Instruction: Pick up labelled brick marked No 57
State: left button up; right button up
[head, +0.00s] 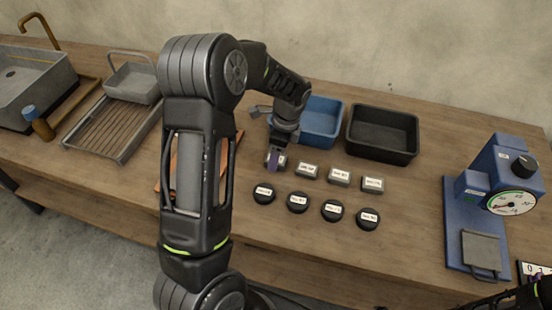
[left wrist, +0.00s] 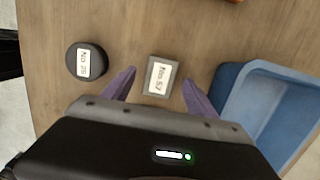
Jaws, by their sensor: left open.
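The grey brick marked No 57 (left wrist: 160,77) lies flat on the table in the left wrist view, label up. My left gripper (left wrist: 159,88) is open, with one purple finger on either side of the brick and a gap visible on both sides. In the head view my left gripper (head: 275,160) points down at the left end of the row of grey bricks and largely hides what is under it. Part of my right arm shows at the bottom right corner of the head view; its jaw state is unclear.
A round black puck (left wrist: 85,62) lies beside the brick. Other labelled bricks (head: 340,177) and several pucks (head: 332,210) stand close to the right and in front. A blue bin (head: 321,120) and a black bin (head: 383,134) stand behind. A blue dial scale (head: 495,180) is at right.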

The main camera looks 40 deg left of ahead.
pick_arm(q)
jog(key=shift+a+f, duration=0.1)
jog(key=shift+f, duration=0.45)
jog(key=shift+c, duration=0.4)
grip_shut()
dwell(0.3)
jog(key=shift+r, duration=0.1)
notch_tip(320, 180, up, 10)
jog(key=b, duration=0.1)
dwell(0.4)
dwell(0.5)
